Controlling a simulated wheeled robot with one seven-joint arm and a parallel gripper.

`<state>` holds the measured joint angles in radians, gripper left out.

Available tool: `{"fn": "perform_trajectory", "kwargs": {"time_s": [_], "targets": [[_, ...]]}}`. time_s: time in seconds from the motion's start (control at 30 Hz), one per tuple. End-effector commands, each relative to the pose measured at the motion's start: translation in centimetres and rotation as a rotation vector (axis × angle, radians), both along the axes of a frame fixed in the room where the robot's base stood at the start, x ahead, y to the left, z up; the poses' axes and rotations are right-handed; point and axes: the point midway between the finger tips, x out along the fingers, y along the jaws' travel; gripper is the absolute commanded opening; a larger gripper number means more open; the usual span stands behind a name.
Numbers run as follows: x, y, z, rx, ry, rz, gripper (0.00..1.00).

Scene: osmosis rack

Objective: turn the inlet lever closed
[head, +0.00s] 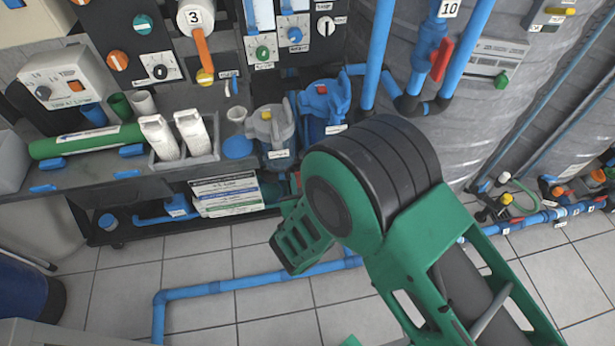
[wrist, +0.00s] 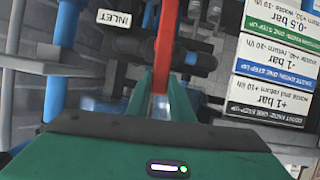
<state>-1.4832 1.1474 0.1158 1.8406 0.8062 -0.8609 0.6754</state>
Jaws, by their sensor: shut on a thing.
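The inlet lever (wrist: 167,38) is a red bar running down from the top middle of the wrist view. Its lower end lies between the green fingers of my gripper (wrist: 160,92), which are shut on it. A white "INLET" label (wrist: 115,18) sits just left of the lever, beside dark pipe fittings (wrist: 198,48). In the head view my green and black arm covers the inlet area, and I cannot see the lever or the fingertips there.
A stack of printed cards (wrist: 270,55) stands close on the right in the wrist view; these cards also show in the head view (head: 227,196). Blue floor pipe (head: 235,284) crosses the tiles. Another red lever (head: 442,60) is on the pipe labelled 10.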

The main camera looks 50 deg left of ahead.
Motion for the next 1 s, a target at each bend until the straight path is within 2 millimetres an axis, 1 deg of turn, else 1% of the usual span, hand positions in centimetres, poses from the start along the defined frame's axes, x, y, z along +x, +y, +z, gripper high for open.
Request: {"fn": "perform_trajectory", "kwargs": {"time_s": [0.03, 0.3, 0.7, 0.73, 0.8, 1.0], "targets": [[0.28, -0.17, -0.15, 0.005, 0.017, -0.004, 0.00], [0.44, -0.18, -0.17, 0.028, 0.061, -0.001, 0.00], [0.63, -0.21, -0.19, 0.030, 0.063, -0.003, 0.00], [0.65, -0.21, -0.19, 0.029, 0.062, -0.003, 0.25], [0.64, -0.19, -0.17, 0.030, 0.061, -0.002, 0.39], [0.32, -0.06, -0.08, 0.031, 0.063, 0.002, 0.39]]}}
